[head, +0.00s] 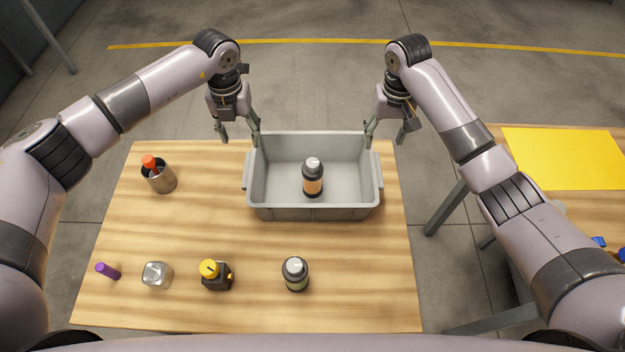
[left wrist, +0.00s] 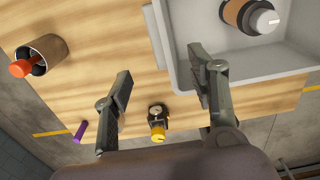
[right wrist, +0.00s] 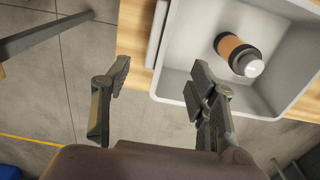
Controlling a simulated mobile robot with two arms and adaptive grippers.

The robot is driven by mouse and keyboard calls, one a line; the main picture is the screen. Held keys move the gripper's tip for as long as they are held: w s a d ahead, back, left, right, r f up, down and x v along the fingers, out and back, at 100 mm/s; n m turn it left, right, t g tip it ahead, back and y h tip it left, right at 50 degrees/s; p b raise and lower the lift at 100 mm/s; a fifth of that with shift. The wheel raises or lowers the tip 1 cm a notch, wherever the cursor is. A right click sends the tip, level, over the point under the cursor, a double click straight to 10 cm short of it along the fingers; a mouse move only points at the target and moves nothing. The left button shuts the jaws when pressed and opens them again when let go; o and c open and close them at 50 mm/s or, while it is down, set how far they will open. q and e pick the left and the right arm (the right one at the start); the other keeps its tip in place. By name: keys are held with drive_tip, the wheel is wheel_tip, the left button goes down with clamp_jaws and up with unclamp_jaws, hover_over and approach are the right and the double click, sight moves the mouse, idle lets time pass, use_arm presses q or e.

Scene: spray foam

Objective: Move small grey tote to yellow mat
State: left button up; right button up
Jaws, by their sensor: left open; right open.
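The small grey tote (head: 312,212) stands on the wooden table, with a dark bottle with an orange band and white cap (head: 313,178) upright inside it. The yellow mat (head: 565,158) lies on a second table at the right. My left gripper (head: 238,138) is open at the tote's far left corner; in the left wrist view its fingers (left wrist: 160,88) lie either side of the tote's left wall line, one over the tote. My right gripper (head: 387,136) is open at the far right corner; in the right wrist view its fingers (right wrist: 155,80) straddle the tote's side rim. I cannot tell whether either touches it.
On the wooden table (head: 190,225) are a metal cup with an orange-red item (head: 160,178), a purple marker (head: 108,270), a glass jar (head: 157,275), a yellow-topped dark item (head: 215,274) and a dark bottle (head: 295,274). A floor gap separates the two tables.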

sight(250, 168)
use_arm(q)
wheel_tip(250, 168, down, 14)
use_arm(e)
wheel_tip(250, 168, down, 14)
drive_tip(key=shift+r, duration=0.1)
use_arm(q)
clamp_jaws()
use_arm(e)
clamp_jaws()
use_arm(q)
drive_tip(key=shift+r, duration=0.1)
